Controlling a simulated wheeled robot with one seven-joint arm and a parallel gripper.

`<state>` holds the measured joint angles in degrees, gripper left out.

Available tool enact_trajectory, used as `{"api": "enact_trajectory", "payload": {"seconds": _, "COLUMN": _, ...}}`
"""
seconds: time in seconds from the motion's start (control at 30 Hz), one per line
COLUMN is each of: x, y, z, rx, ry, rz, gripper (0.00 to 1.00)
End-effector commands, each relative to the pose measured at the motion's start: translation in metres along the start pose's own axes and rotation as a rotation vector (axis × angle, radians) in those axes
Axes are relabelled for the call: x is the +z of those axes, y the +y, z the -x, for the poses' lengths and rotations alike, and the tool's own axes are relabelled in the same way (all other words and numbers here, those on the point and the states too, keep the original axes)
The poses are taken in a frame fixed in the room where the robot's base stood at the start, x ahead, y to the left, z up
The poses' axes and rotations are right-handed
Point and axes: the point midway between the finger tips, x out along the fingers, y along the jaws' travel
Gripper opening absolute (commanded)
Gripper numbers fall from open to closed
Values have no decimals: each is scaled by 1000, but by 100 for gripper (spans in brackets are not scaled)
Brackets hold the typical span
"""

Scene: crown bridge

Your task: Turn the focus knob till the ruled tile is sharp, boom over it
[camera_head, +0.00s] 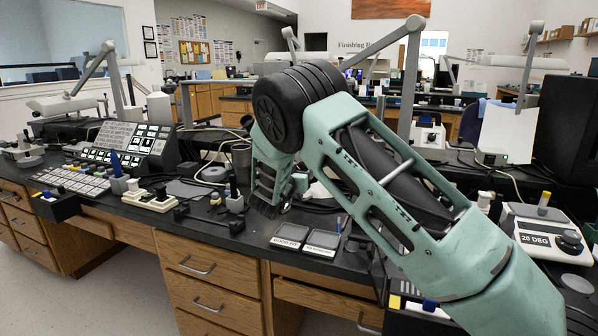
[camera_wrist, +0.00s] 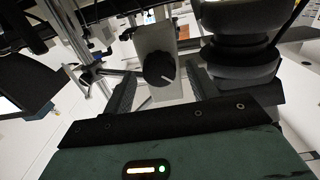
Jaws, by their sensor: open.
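In the wrist view a dark round knob (camera_wrist: 159,69) with a white pointer line sits on the face of a light grey block (camera_wrist: 152,40). It looks like the focus knob. My gripper (camera_wrist: 160,86) is open, with one dark finger to each side of the knob. A gap shows between the knob and each finger, and I cannot tell how far the knob lies beyond the tips.
In the wrist view a metal post with a clamp (camera_wrist: 88,72) stands left of the fingers, and a bulky dark round body (camera_wrist: 240,55) right. In the head view two labelled trays (camera_head: 290,235) lie at the bench front. A "20 DEG" device (camera_head: 535,222) stands right.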

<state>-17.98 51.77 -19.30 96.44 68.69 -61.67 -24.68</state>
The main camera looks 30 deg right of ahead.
Motion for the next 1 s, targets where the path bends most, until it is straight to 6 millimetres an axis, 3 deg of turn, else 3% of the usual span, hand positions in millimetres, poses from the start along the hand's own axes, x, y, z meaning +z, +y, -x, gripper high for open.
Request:
{"api": "enact_trajectory", "payload": {"seconds": 0.17, "x": 0, "y": 0, "z": 0, "rx": 0, "ry": 0, "rz": 0, "gripper": 58}}
{"api": "enact_trajectory", "payload": {"seconds": 0.33, "x": 0, "y": 0, "z": 0, "rx": 0, "ry": 0, "rz": 0, "gripper": 16}}
{"api": "enact_trajectory", "payload": {"seconds": 0.37, "x": 0, "y": 0, "z": 0, "rx": 0, "ry": 0, "rz": 0, "gripper": 13}}
{"api": "enact_trajectory", "payload": {"seconds": 0.67, "x": 1, "y": 0, "z": 0, "rx": 0, "ry": 0, "rz": -24, "gripper": 13}}
{"api": "enact_trajectory", "payload": {"seconds": 1.0, "x": 5, "y": 1, "z": 0, "rx": 0, "ry": -1, "rz": -221, "gripper": 13}}
